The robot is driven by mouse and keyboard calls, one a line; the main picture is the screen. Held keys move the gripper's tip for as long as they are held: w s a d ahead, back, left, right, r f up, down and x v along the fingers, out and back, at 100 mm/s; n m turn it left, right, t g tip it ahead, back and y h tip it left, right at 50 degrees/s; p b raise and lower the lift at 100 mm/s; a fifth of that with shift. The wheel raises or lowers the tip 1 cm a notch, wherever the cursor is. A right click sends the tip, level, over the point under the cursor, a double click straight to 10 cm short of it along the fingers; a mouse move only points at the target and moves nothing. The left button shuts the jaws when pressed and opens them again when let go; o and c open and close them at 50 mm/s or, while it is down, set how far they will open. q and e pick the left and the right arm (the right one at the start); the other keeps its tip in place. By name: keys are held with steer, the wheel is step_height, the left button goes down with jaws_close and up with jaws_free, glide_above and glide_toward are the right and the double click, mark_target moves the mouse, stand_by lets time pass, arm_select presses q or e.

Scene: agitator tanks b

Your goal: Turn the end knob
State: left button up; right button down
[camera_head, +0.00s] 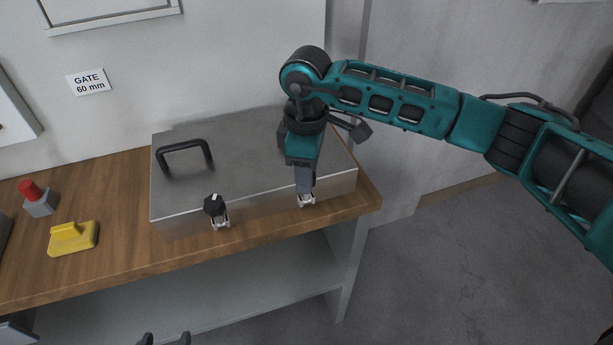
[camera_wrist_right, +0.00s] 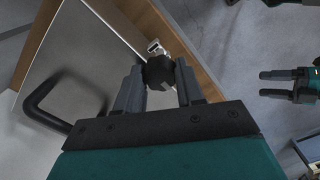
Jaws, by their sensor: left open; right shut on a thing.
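A flat grey metal box (camera_head: 250,150) with a black handle (camera_head: 184,150) lies on the wooden bench. My right gripper (camera_head: 306,190) points down at the box's front edge near its right end. In the right wrist view its fingers are shut on a black end knob (camera_wrist_right: 158,72), beside a small metal clasp (camera_wrist_right: 154,46). The head view hides most of this knob behind the fingers. Another black knob (camera_head: 214,205) with a pale mark on top stands free further left on the front edge. My left gripper (camera_head: 166,340) shows only its fingertips at the bottom, apart and empty; it also shows in the wrist view (camera_wrist_right: 288,86).
A yellow block-like object (camera_head: 73,238) and a grey block with a red button (camera_head: 38,198) sit on the bench at left. A "GATE 60 mm" label (camera_head: 88,81) is on the wall behind. Grey floor (camera_head: 450,270) is open right of the bench.

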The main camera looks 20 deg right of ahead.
steer(key=shift+a, duration=0.25)
steer(key=shift+m, duration=0.3)
steer(key=shift+d+m, duration=0.15)
steer(key=shift+m, duration=0.55)
steer(key=c, duration=0.6)
jaws_free()
